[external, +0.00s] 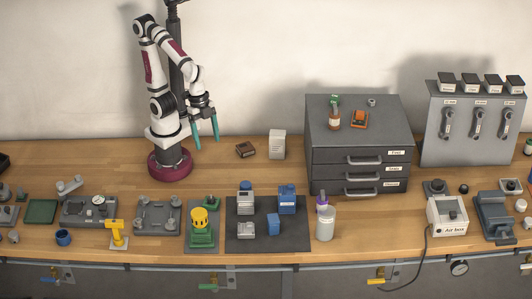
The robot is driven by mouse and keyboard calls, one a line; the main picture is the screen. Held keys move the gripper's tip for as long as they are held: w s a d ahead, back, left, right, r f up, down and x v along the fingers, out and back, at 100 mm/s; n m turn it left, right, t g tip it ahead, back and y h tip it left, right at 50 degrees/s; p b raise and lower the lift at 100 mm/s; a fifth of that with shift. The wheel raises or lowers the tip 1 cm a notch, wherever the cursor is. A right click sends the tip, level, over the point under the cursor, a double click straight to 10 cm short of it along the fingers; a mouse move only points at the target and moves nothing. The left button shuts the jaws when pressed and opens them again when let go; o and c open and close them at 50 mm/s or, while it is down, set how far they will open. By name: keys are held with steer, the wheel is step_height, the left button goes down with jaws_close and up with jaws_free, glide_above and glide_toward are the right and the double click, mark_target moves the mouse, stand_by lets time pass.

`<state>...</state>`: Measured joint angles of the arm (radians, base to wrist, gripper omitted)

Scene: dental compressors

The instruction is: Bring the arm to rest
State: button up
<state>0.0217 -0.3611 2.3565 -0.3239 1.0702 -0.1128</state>
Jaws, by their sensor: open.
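My gripper (204,131) hangs from my folded arm, to the right of its base, with its green fingers pointing down. The fingers are apart and nothing shows between them. It is above the wooden bench (225,172), and nothing in view touches it. The nearest objects are a small brown box (245,150) to its right and a white box (277,145) further right.
A grey drawer cabinet (358,131) stands right of centre, with a small bottle (334,121) and an orange item (359,119) on top.

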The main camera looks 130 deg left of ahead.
steer(key=s+a+f+m+g+y, duration=0.2)
steer(key=s+a+m, duration=0.1)
steer(key=s, duration=0.8)
steer(key=shift+s+a+f+m+g, duration=0.2)
steer(key=shift+a+f+m+g, duration=0.15)
steer(key=shift+a, duration=0.5)
